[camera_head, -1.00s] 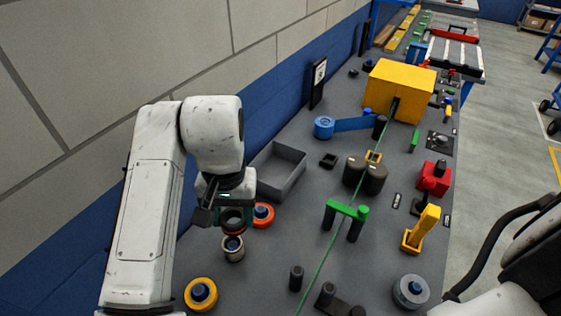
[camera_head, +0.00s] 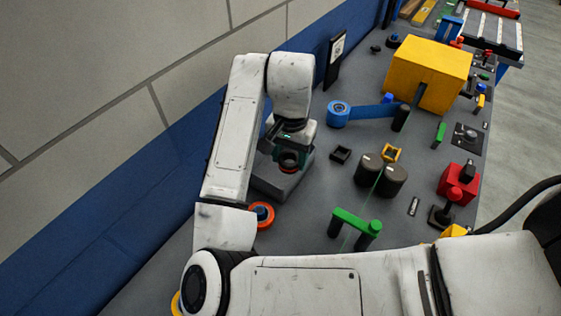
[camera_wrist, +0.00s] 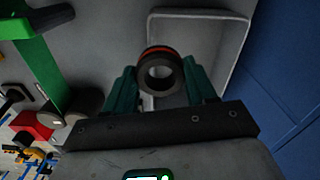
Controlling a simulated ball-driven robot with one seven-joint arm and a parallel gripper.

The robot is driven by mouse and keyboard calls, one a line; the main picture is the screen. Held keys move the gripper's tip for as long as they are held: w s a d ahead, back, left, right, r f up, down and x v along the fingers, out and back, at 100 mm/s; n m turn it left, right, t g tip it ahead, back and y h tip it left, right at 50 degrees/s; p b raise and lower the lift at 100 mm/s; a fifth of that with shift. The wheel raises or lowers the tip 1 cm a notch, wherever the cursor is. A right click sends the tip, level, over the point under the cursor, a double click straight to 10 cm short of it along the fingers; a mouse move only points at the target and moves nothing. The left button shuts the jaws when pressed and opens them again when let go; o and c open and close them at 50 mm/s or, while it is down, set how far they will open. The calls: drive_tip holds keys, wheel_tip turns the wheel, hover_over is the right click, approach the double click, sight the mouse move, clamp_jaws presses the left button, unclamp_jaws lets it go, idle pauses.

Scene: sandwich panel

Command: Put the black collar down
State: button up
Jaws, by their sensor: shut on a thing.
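The black collar (camera_wrist: 160,73) is a dark ring with an orange-brown band, held between the two green fingers of my gripper (camera_wrist: 161,86) in the wrist view. In the head view my gripper (camera_head: 287,157) is over the grey tray (camera_head: 270,187), with the collar (camera_head: 288,163) at its lower end. The tray also shows behind the collar in the wrist view (camera_wrist: 240,50). My arm and gripper hide much of the tray. I cannot tell how high the collar is above the tray floor.
An orange ring (camera_head: 262,214) lies just in front of the tray. A small black square holder (camera_head: 340,154) and a blue roll (camera_head: 338,113) lie to the right. A green bracket (camera_head: 356,224) and two dark rollers (camera_head: 381,176) stand farther right. A blue wall panel (camera_head: 110,235) runs along the left.

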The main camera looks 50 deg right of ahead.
hover_over(280, 171)
wheel_tip(280, 171, down, 6)
drive_tip(key=shift+s+p, duration=0.1)
drive_tip(key=shift+p, duration=0.2)
drive_tip(key=shift+f+p, duration=0.35)
drive_tip(key=shift+f, duration=1.35)
drive_tip(key=shift+f, duration=0.15)
drive_tip(key=o, duration=1.1)
wheel_tip(280, 171, up, 12)
drive_tip(key=b, duration=0.1)
